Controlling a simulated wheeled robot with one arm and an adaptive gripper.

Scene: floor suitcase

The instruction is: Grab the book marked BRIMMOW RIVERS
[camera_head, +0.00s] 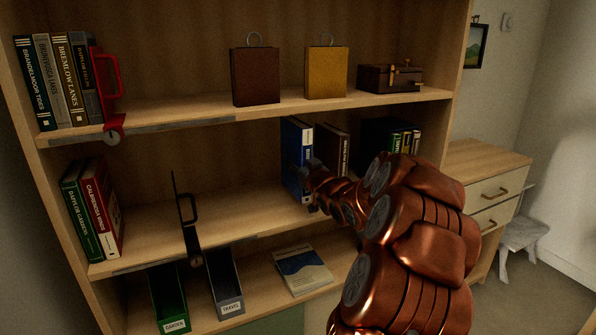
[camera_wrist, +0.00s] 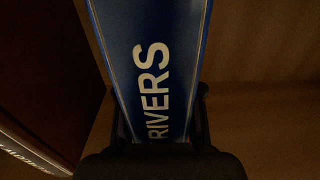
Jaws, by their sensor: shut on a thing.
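A blue book (camera_head: 297,150) stands upright on the middle shelf in the head view, partly hidden by my arm. In the wrist view the blue book (camera_wrist: 150,62) fills the middle, and its spine shows the white word RIVERS; any word before it is hidden behind my gripper. My gripper (camera_wrist: 160,140) is shut on the blue book, with a finger on each side of the spine. In the head view my gripper (camera_head: 312,185) is at the book's lower part, mostly hidden by my own arm.
A brown book (camera_head: 331,148) stands just right of the blue one, and several more books (camera_head: 400,140) stand further right. A black bookend (camera_head: 187,215) and two books (camera_head: 98,212) are at the left. A flat book (camera_head: 302,271) lies on the shelf below.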

